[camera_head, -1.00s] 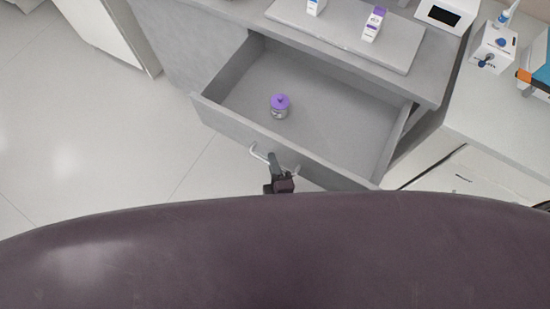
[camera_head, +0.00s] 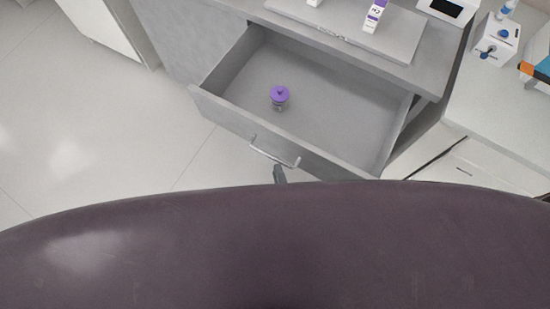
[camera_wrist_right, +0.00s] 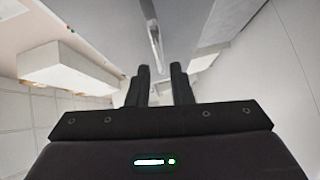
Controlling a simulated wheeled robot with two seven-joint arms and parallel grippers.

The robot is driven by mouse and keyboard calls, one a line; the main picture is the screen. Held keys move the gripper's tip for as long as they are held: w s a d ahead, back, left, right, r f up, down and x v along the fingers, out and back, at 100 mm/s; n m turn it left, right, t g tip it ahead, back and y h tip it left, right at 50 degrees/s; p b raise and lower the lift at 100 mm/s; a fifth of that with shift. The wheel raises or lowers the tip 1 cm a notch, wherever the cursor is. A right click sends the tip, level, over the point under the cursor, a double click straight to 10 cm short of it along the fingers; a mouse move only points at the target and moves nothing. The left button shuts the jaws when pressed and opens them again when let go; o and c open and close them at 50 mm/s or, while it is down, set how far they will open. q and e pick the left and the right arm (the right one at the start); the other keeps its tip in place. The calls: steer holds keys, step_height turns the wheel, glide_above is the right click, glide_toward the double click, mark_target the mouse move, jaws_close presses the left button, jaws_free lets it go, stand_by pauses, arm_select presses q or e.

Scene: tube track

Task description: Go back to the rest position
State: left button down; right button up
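My right gripper (camera_head: 279,174) shows only as a dark fingertip just below the drawer handle, mostly hidden behind my own body. In the right wrist view the right gripper (camera_wrist_right: 160,85) has its two dark fingers apart with nothing between them. The drawer handle (camera_wrist_right: 154,45) is beyond the fingertips, apart from them. The grey drawer (camera_head: 330,105) is pulled open, with its handle (camera_head: 272,153) on the front panel. A jar with a purple lid (camera_head: 279,95) stands inside the drawer. My left gripper is not in view.
The grey counter (camera_head: 425,75) above the drawer carries a board (camera_head: 345,32) with small purple-and-white boxes (camera_head: 375,16). A white device with blue knobs (camera_head: 495,40) stands on the right-hand counter. Open floor (camera_head: 90,130) lies to the left.

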steer(key=shift+v, duration=0.9)
steer(key=s+d+f+m+g+h, duration=0.1)
steer(key=s+d+f+m+g, duration=0.25)
steer(key=f, duration=0.75)
steer(key=d+f+m+g+h, duration=0.1)
steer(key=d+f+m+g, duration=0.25)
steer(key=d+f, duration=0.55)
steer(key=s+d+f+m+g, duration=0.3)
steer(key=s+f+m+g, duration=0.1)
steer(key=s+f, duration=0.3)
steer(key=s+d+f+m+g+h, duration=0.1)
steer(key=s+d+f+m+g, duration=0.3)
steer(key=s+f, duration=0.3)
steer(key=shift+s+m, duration=0.45)
steer(key=shift+m, duration=0.25)
